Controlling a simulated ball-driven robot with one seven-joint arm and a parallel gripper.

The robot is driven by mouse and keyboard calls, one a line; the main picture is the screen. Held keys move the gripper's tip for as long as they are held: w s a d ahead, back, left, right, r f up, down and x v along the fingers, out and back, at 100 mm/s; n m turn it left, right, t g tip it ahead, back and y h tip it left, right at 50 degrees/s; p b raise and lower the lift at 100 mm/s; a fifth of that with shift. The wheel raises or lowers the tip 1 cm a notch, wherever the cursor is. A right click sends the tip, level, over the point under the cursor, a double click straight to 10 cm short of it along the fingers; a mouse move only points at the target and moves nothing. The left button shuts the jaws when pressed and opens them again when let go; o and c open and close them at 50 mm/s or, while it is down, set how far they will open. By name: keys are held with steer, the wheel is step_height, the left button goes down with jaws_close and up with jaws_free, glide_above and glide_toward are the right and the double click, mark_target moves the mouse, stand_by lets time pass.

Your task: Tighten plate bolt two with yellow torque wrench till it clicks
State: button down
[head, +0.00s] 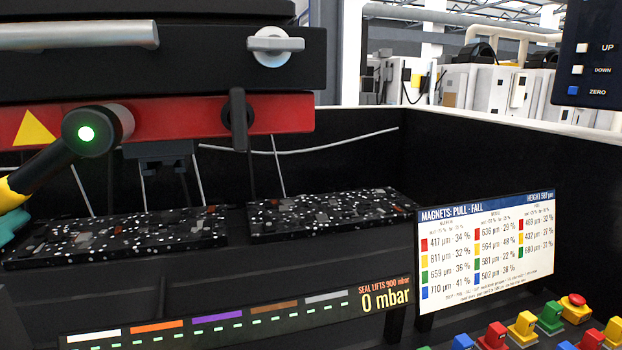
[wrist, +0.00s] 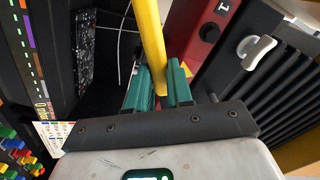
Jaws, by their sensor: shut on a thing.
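The yellow torque wrench (head: 10,192) enters the head view from the left edge. Its black shaft rises to a round head with a lit green light (head: 85,133), which lies in front of the red plate (head: 185,118). Any bolt behind that head is hidden, so I cannot tell how it is seated. My gripper's teal fingers (head: 12,226) show only partly at the left edge. In the wrist view my gripper (wrist: 160,88) is shut on the yellow handle (wrist: 149,40). There the red plate (wrist: 190,35) carries a "1" mark beside a dark round fitting (wrist: 209,32).
A yellow warning triangle (head: 34,129) and a dark lever (head: 238,118) are on the red plate. Two speckled dark slabs (head: 325,212) lie below it. A magnet readout (head: 487,248), a "0 mbar" display (head: 386,299) and coloured buttons (head: 522,326) stand in front. A light latch (wrist: 257,50) sticks out at right.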

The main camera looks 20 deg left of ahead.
steer(key=shift+s+d+r+p, duration=0.1)
steer(key=shift+s+d+p, duration=0.1)
steer(key=shift+p, duration=0.2)
stand_by(0.3)
steer(key=shift+n, duration=0.4)
steer(key=shift+w+d+f+n, duration=0.1)
steer(key=shift+d+f+n, duration=0.05)
steer(key=shift+f+n, duration=0.2)
steer(key=shift+f, duration=0.1)
steer(key=shift+s+d, duration=0.1)
steer(key=shift+s, duration=0.1)
stand_by(0.5)
steer(key=shift+s+d, duration=0.35)
steer(key=shift+s, duration=0.15)
stand_by(0.3)
steer(key=shift+v, duration=2.4)
